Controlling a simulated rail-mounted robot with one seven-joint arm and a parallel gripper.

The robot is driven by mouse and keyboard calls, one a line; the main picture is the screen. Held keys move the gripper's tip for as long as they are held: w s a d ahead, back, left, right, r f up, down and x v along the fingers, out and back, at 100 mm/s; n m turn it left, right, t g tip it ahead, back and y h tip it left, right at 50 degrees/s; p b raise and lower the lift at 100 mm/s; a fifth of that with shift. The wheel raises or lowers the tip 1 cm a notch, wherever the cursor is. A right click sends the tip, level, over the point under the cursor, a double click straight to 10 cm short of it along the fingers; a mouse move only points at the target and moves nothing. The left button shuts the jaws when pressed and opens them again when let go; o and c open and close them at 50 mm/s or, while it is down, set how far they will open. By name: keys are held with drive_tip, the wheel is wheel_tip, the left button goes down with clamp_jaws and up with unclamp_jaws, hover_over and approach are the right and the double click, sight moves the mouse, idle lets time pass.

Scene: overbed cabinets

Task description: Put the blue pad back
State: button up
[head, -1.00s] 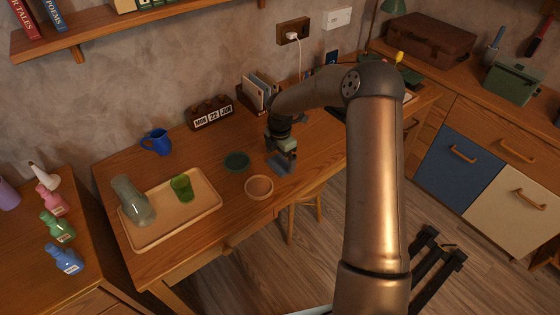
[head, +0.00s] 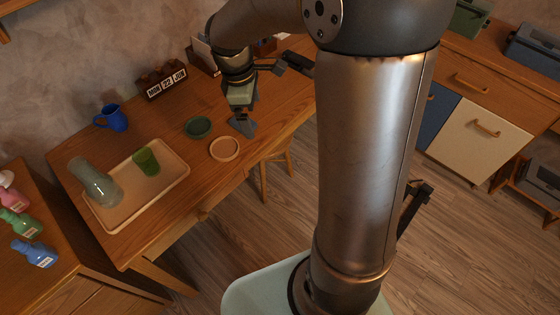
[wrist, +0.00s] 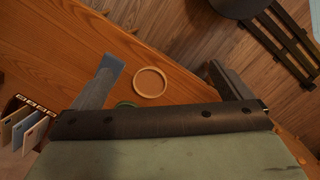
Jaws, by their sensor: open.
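The tan dish (wrist: 150,82) lies between the fingers in that view; the green dish (wrist: 125,104) is partly hidden by the gripper body.
A tray (head: 112,219) with a glass carafe (head: 95,182) and green cup (head: 146,161) stands at the desk's left. A blue mug (head: 112,117), a calendar block (head: 162,80) and a file holder (head: 205,55) line the back. A stool stands below the front edge.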

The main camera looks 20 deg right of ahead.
drive_tip(key=s+r+m+y, duration=0.1)
drive_tip(key=s+m, duration=1.1)
drive_tip(key=s, duration=0.7)
drive_tip(key=shift+s+m+t+y, duration=0.15)
drive_tip(key=shift+m+t+y, duration=0.15)
drive_tip(key=shift+y, duration=0.1)
